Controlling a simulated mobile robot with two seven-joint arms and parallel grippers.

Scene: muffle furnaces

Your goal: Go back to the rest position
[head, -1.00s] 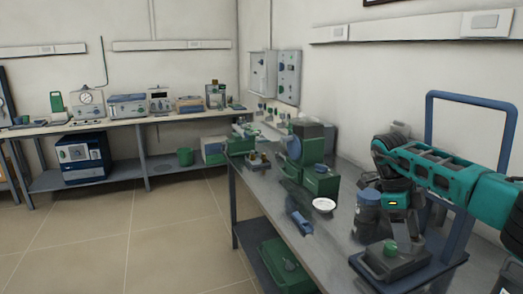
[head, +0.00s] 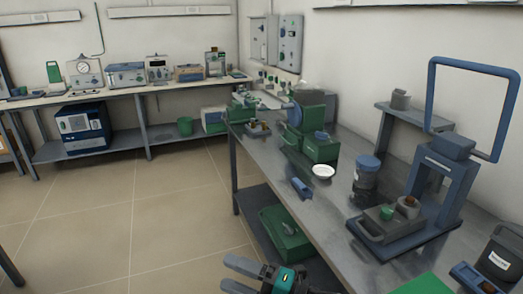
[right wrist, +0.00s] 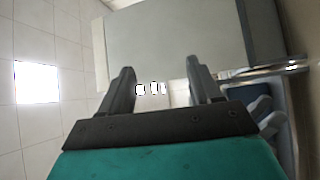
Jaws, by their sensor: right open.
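My right gripper (head: 230,273) shows at the bottom edge of the head view, below the front edge of the grey workbench (head: 345,235). Its dark fingers point left and are apart, with nothing between them. In the right wrist view the two fingers (right wrist: 160,75) are also spread and empty, with a large pale grey panel beyond them. Most of my right arm is outside the head view. My left gripper is not in view.
On the bench stand a blue-framed press (head: 450,185), a dark jar with a blue lid (head: 367,178), a white dish (head: 322,171) and a green machine (head: 318,150). A green box (head: 285,235) sits on the shelf below. The tiled floor (head: 130,225) at left is clear.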

